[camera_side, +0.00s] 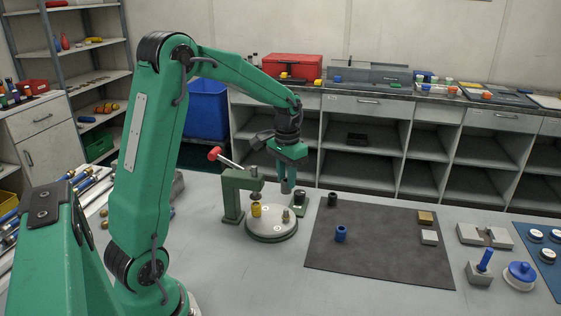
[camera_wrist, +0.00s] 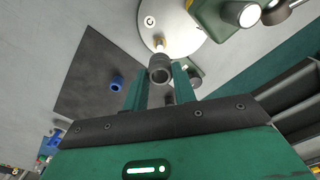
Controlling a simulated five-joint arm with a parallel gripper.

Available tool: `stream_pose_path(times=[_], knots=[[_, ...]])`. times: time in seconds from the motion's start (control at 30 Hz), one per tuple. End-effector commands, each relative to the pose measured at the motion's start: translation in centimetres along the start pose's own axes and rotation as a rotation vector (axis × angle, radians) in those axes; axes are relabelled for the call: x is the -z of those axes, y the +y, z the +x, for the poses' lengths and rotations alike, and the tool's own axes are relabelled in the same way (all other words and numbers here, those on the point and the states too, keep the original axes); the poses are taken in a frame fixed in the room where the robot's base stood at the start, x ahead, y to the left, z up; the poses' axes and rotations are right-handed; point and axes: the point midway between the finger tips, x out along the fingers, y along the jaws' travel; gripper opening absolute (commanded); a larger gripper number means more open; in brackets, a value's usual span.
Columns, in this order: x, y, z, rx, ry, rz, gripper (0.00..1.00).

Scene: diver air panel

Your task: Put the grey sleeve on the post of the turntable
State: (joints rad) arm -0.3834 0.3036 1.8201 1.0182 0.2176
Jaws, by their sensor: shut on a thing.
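My gripper (camera_side: 287,174) is shut on the grey sleeve (camera_side: 285,187), which hangs below the fingers above the turntable's back right side. In the wrist view the sleeve (camera_wrist: 160,70) sits between the two fingers (camera_wrist: 159,85), its open bore facing the camera. The turntable (camera_side: 268,228) is a round pale disc on a green base; it also shows at the top of the wrist view (camera_wrist: 178,30). In the wrist view the post (camera_wrist: 160,42) shows just beyond the sleeve, partly hidden.
A green stand with a dark top (camera_side: 299,202) is close behind right. The dark mat (camera_side: 375,255) holds a blue sleeve (camera_side: 341,234), a black sleeve (camera_side: 332,199) and blocks.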

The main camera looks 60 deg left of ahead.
Motion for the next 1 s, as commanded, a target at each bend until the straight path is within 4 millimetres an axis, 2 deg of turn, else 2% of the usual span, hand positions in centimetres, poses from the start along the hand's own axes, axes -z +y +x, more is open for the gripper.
stream_pose_path(times=[0.7, 1.0], knots=[[0.0, 0.0, 4.6, 0.000, -0.001, 0.000, 0.07], [0.0, 0.0, 5.5, 0.000, 0.001, 0.000, 0.07]])
